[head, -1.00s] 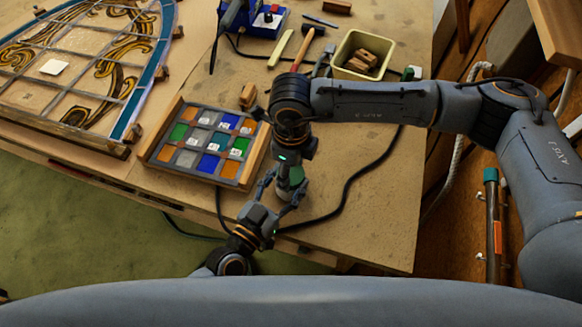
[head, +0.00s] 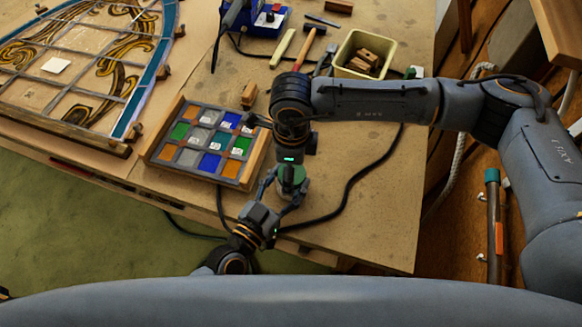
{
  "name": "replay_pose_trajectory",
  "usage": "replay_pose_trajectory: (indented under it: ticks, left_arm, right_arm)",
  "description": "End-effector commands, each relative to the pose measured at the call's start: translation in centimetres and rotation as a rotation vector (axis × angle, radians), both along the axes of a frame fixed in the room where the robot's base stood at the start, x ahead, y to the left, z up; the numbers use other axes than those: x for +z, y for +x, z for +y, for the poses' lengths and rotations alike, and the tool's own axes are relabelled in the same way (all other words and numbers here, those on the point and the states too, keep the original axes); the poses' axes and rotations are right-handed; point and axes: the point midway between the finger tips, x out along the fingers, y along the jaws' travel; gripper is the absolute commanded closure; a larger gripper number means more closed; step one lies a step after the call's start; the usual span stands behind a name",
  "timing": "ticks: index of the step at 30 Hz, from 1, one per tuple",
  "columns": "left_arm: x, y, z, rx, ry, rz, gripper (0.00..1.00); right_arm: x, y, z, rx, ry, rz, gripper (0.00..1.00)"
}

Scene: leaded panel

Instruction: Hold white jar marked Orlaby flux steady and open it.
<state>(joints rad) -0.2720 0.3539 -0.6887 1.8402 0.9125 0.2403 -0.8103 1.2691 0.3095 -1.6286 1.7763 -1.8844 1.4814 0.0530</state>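The white jar marked Orlaby flux (head: 291,191) stands near the front of the table, mostly hidden by my grippers. Green shows at its top, under my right wrist. I cannot read its label. My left gripper (head: 284,193) reaches in from the front with a finger on each side of the jar and appears closed on it. My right gripper (head: 291,171) points down from above, directly over the jar's top. Its fingers are largely hidden by its own wrist, so I cannot tell whether they grip the lid.
A wooden rack of coloured glass squares (head: 168,175) sits close left of the jar. A black cable (head: 352,180) runs behind and right of it. A yellow bin of wood blocks (head: 339,49), a hammer (head: 305,48) and the leaded panel (head: 60,68) lie farther back.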

Motion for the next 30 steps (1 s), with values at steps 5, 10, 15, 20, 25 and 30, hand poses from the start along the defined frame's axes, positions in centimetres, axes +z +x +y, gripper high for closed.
replay_pose_trajectory:
  ticks: [5,10,15,20,25,30]
  left_arm:
    - [-0.5,-0.2,0.0,-0.003,0.007,0.009,1.00]
    - [-0.5,-0.2,0.0,-0.003,0.007,0.009,1.00]
    - [-0.5,-0.2,0.0,-0.003,0.007,0.009,1.00]
    - [-0.5,-0.2,0.0,-0.003,0.007,0.009,1.00]
    - [-0.5,-0.2,0.0,-0.003,0.007,0.009,1.00]
    - [-0.5,-0.1,0.0,-0.003,0.007,0.009,1.00]
  right_arm:
    - [1.5,0.1,0.0,-0.001,0.001,-0.002,0.21]
    - [3.8,0.1,-0.1,-0.002,0.001,-0.003,0.21]
    - [4.6,0.0,-0.1,-0.028,-0.001,0.000,0.24]
    - [5.7,0.0,0.1,-0.199,0.002,0.002,0.24]
    - [7.0,0.0,0.1,-0.425,0.000,0.003,0.24]
    - [7.6,0.0,0.0,-0.554,-0.002,0.004,0.24]
